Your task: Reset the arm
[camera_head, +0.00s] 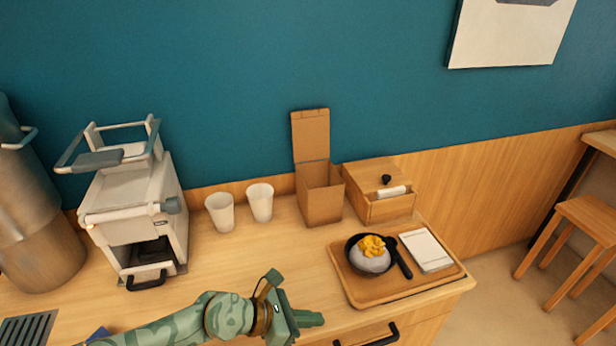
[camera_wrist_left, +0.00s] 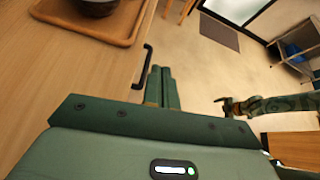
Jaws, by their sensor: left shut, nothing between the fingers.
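My left gripper (camera_head: 312,319) is over the front edge of the counter, near the bottom centre of the head view. Its two fingers are together with nothing between them; they also show in the left wrist view (camera_wrist_left: 161,75). It is apart from the tray and points to the right. My right gripper (camera_wrist_left: 228,107) shows small in the left wrist view, out over the floor; its fingers are too small to read. A wooden tray (camera_head: 376,292) holds a black bowl (camera_head: 351,262) with a white mound and yellow topping.
A white notepad-like block (camera_head: 426,251) lies on the tray. Behind stand an open cardboard box (camera_head: 321,200), a wooden box (camera_head: 385,207) and two white cups (camera_head: 220,213). A white machine (camera_head: 135,215) stands left. A black drawer handle (camera_head: 382,336) is near my left gripper.

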